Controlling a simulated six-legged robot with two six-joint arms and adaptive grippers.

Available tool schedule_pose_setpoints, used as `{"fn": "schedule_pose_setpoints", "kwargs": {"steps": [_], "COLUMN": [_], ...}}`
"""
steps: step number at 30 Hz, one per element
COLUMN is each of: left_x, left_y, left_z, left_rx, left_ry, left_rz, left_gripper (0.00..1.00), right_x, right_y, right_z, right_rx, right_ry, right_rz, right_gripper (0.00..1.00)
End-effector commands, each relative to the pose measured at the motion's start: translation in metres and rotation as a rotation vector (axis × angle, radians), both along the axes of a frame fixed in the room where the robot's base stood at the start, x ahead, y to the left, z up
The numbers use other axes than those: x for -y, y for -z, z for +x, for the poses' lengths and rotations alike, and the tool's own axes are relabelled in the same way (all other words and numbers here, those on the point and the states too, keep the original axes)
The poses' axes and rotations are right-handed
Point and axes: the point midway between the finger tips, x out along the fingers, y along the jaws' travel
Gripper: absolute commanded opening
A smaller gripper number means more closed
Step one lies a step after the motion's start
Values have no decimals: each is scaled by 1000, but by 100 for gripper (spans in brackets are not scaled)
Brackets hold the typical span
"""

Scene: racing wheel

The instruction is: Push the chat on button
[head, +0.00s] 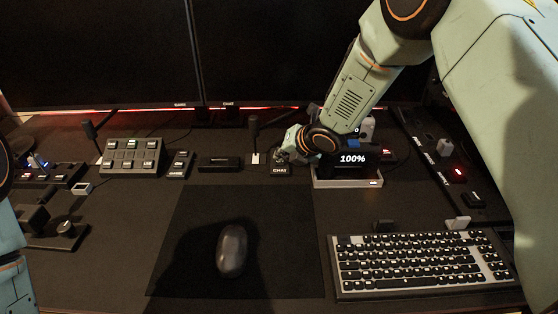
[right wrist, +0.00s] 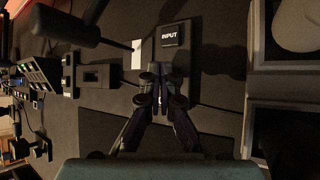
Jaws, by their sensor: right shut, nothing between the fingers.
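My right gripper (head: 290,150) reaches down from the upper right to the back middle of the desk. Its fingers are shut and empty. I cannot tell whether the fingers touch the box. No label reading "chat on" is clearly legible. Only part of my left arm shows at the left edge; its gripper is out of view.
A white card (head: 256,158) and a black upright stick (head: 253,128) stand left of the box. A display reading 100% (head: 352,160) is to its right. A grey multi-button panel (head: 133,156) is at left. A mouse (head: 232,250) and keyboard (head: 420,265) lie in front.

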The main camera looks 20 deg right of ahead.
Motion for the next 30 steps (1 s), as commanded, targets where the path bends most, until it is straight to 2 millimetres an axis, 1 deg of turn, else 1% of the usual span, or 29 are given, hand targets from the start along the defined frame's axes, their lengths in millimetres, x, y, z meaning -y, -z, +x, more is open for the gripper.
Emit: {"fn": "schedule_pose_setpoints", "kwargs": {"steps": [6, 14, 17, 30], "left_x": [0, 0, 0, 0], "left_y": [-6, -5, -8, -37], "left_z": [0, 0, 0, 0], "left_rx": [0, 0, 0, 0], "left_ry": [0, 0, 0, 0], "left_rz": [0, 0, 0, 0], "left_gripper": [0, 0, 0, 0], "right_x": [0, 0, 0, 0], "right_y": [-8, -8, -12, -49], "right_z": [1, 1, 1, 1], "right_rx": [0, 0, 0, 0], "right_ry": [0, 0, 0, 0], "right_rz": [0, 0, 0, 0], "right_gripper": [0, 0, 0, 0]}}
